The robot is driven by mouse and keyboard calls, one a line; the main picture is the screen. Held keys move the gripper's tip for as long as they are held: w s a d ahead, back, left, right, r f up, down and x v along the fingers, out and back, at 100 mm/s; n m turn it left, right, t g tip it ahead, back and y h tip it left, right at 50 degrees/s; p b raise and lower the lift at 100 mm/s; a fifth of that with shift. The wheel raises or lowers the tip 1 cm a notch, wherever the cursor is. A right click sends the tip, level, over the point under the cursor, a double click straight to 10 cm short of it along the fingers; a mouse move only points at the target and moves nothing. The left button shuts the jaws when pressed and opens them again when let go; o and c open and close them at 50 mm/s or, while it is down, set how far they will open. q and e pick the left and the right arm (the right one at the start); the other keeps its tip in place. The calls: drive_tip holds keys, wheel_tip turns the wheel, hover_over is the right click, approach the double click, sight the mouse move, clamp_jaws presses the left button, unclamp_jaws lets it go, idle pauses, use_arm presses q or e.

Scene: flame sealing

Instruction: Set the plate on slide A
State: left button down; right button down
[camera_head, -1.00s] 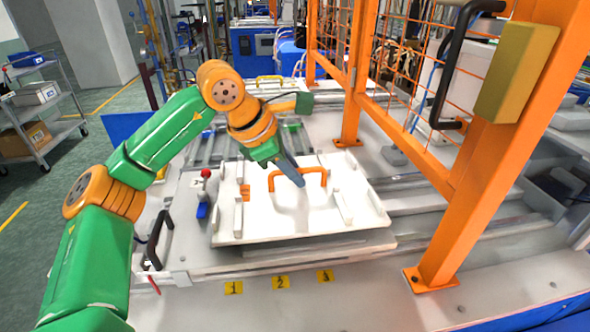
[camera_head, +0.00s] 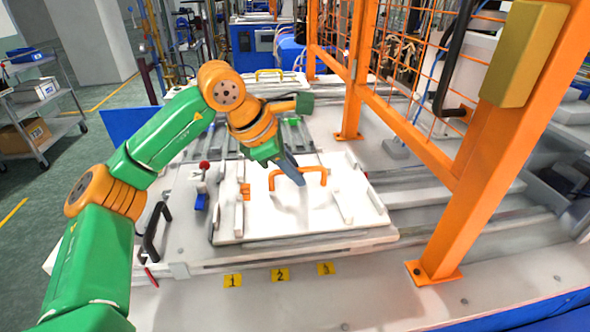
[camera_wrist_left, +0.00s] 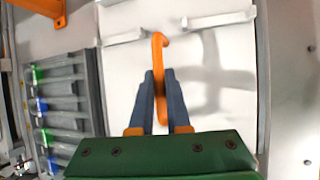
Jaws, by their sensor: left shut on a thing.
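The plate (camera_head: 272,226) is a flat white board with raised white bars and an orange handle (camera_head: 316,171). My left gripper (camera_head: 299,182) is shut on this handle from above; the left wrist view shows its blue-grey fingers (camera_wrist_left: 159,75) on both sides of the orange bar (camera_wrist_left: 160,42). The plate lies level over the front grey slide (camera_head: 350,247) and appears to be down on it, with its edges nearly in line. I cannot read a letter on this slide. My right gripper is not in view.
A red-knobbed lever (camera_head: 204,165) and a blue part (camera_head: 201,202) stand left of the plate. A black handle (camera_head: 154,233) is at the front left. An orange post (camera_head: 450,220) rises at the right. Yellow tags 1 to 3 (camera_head: 280,275) lie in front.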

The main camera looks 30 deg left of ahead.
use_arm(q)
drive_tip(key=c, duration=0.8)
unclamp_jaws()
drive_tip(key=shift+s+r, duration=0.1)
drive_tip(key=v, duration=0.7)
drive_tip(key=shift+s, duration=0.1)
